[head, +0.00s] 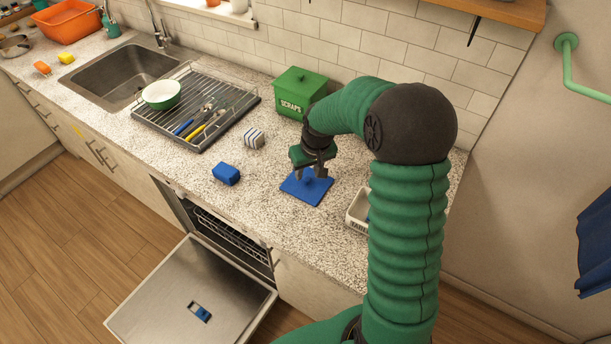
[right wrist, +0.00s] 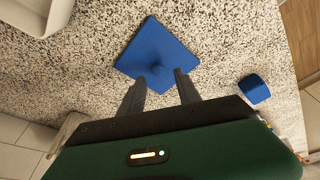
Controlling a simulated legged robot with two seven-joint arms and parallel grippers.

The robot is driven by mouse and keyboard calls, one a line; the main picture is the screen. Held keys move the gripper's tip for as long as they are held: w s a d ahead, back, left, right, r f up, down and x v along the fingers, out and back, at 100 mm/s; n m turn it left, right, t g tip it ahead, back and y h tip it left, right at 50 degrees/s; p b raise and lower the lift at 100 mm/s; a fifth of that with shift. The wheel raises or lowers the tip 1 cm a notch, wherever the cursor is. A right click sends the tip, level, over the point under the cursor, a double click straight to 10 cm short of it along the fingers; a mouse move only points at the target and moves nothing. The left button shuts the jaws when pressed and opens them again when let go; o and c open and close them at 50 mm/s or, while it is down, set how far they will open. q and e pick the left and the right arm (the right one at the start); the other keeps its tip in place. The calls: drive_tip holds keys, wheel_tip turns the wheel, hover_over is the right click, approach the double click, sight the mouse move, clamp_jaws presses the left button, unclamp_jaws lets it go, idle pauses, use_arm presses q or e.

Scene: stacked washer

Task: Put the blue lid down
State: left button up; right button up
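The blue lid (head: 301,194) is a flat square with a small knob and appears to lie flat on the speckled counter. It also shows in the right wrist view (right wrist: 168,40), knob towards the fingers. My right gripper (head: 318,174) is over the lid, pointing down. In the right wrist view its two fingers (right wrist: 161,76) are spread apart, with the knob near the gap between their tips and no visible contact. My left gripper is not in view.
A green scraps bin (head: 299,94) stands behind the lid. A blue block (head: 226,174) and a striped block (head: 254,138) lie to the left, near the dish rack (head: 240,104). A white tray (head: 357,212) is at the right. The dishwasher door (head: 190,290) hangs open below.

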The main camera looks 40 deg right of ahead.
drive_tip(key=v, duration=0.7)
drive_tip(key=s+a+f+n, duration=0.1)
drive_tip(key=s+a+f, duration=0.1)
drive_tip(key=a, duration=0.4)
drive_tip(key=s+a+f+n, duration=0.1)
drive_tip(key=s+a+f, duration=0.2)
drive_tip(key=s+a, duration=0.2)
drive_tip(key=s+a+f+n+y, duration=0.1)
drive_tip(key=s+a+f, duration=0.1)
drive_tip(key=a, duration=0.7)
drive_tip(key=shift+s+a+f+n, duration=0.3)
drive_tip(key=shift+s+n, duration=0.1)
drive_tip(key=shift+s, duration=0.4)
